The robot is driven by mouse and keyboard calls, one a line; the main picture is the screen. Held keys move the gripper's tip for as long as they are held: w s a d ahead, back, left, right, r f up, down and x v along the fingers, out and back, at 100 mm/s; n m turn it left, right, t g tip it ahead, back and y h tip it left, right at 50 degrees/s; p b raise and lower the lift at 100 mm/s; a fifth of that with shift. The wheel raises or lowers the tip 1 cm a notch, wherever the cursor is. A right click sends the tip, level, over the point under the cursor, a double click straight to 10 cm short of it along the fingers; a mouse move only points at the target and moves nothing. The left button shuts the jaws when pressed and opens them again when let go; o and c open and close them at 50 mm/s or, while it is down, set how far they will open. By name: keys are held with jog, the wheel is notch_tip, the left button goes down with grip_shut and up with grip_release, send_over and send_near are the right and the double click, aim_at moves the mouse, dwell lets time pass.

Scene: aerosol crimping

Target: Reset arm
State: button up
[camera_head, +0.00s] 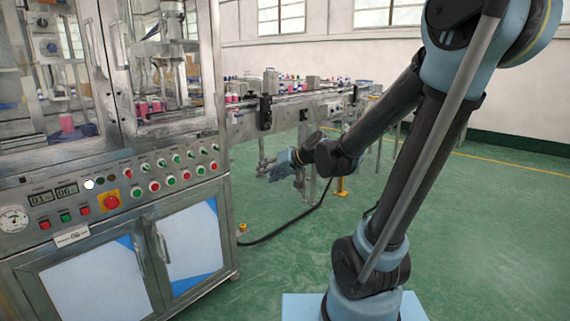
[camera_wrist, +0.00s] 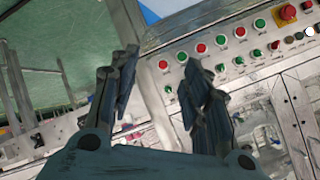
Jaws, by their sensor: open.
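My arm reaches down and left across the head view. My gripper (camera_head: 272,165) is in the air to the right of the crimping machine's control panel (camera_head: 140,190), apart from it in the head view. In the wrist view my gripper (camera_wrist: 163,68) shows two dark fingers spread apart with nothing between them. Behind the fingers, the panel's red and green buttons (camera_wrist: 201,48) and the panel's metal edge are visible. The exact distance from the fingertips to the panel cannot be told.
The machine's glass-doored cabinet (camera_head: 150,60) fills the left. A conveyor (camera_head: 300,98) with several small bottles runs behind my gripper. A black cable (camera_head: 290,226) lies on the green floor (camera_head: 480,230). The floor at the right is clear.

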jog(key=s+d+f+m+g+h, duration=0.1)
jog(key=s+d+f+h, duration=0.3)
jog(key=s+d, duration=0.7)
jog(key=s+d+f+m+g+h, duration=0.1)
jog(key=s+d+f+g+h, duration=0.2)
jog(key=s+d, duration=0.7)
jog(key=d+f+h, duration=0.2)
jog(key=d+f, duration=0.1)
jog(key=d, duration=0.1)
jog(key=shift+s+f+m+g, duration=0.3)
jog(key=shift+s, duration=0.1)
